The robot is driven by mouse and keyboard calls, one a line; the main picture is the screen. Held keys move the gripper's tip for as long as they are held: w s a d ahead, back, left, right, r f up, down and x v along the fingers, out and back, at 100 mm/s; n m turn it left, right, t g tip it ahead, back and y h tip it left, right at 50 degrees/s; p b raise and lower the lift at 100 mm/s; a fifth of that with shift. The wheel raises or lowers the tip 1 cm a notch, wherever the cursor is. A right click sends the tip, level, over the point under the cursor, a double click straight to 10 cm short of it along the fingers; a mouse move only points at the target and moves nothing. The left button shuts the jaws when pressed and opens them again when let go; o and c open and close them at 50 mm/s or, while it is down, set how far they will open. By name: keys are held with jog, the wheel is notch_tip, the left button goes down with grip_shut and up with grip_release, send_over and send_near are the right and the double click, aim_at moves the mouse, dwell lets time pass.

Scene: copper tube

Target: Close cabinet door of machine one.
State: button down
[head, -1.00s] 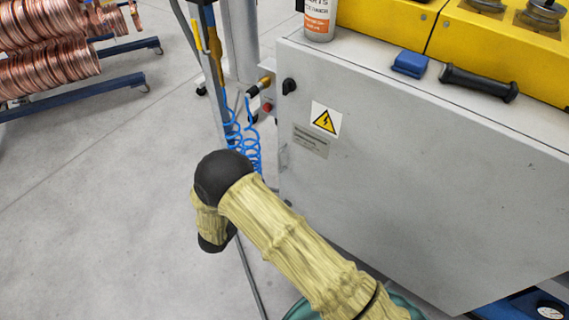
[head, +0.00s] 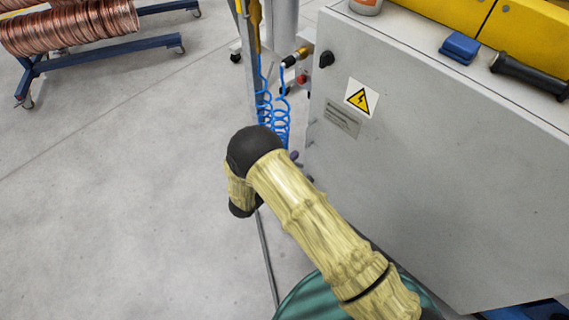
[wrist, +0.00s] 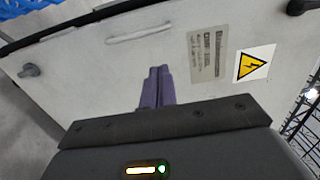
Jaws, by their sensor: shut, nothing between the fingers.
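The cabinet door (head: 430,190) of the machine is a light grey panel with a yellow warning sign (head: 361,98) and a small text label (head: 342,119). I cannot tell if it is fully flush with its frame. In the wrist view the door (wrist: 210,30) fills much of the picture, with its pale bar handle (wrist: 139,35) near the top. My gripper (wrist: 158,72) has purple fingers, shut and empty, pointing at the door below the handle. I cannot tell whether they touch it. In the head view my arm hides most of the gripper.
A black knob (head: 326,59) sits on the door's upper left. Blue coiled hoses (head: 272,112) hang beside a post left of the cabinet. Copper coils (head: 70,28) lie on a blue rack (head: 110,60) at the far left. The grey floor (head: 110,190) on the left is clear.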

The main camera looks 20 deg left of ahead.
send_near(323, 128)
jog(key=w, duration=0.3)
jog(key=shift+d+f, duration=0.4)
jog(key=shift+f, duration=0.05)
jog(key=shift+m+g+h, duration=0.3)
jog(key=shift+m+h, duration=0.1)
jog(key=shift+h, duration=0.2)
jog(key=b+x, duration=0.2)
jog(key=x, duration=0.3)
jog(key=shift+w+r+b, duration=0.1)
jog(key=shift+w+b, duration=0.1)
jog(key=shift+b, duration=0.15)
jog(key=shift+w+d+r, duration=0.1)
jog(key=shift+w+r, duration=0.2)
jog(key=shift+r, duration=0.1)
jog(key=shift+s, duration=0.1)
jog(key=shift+s+f, duration=0.1)
jog(key=shift+s, duration=0.05)
jog(key=v, duration=1.5)
jog(key=shift+s+f, duration=0.3)
jog(key=shift+f, duration=0.1)
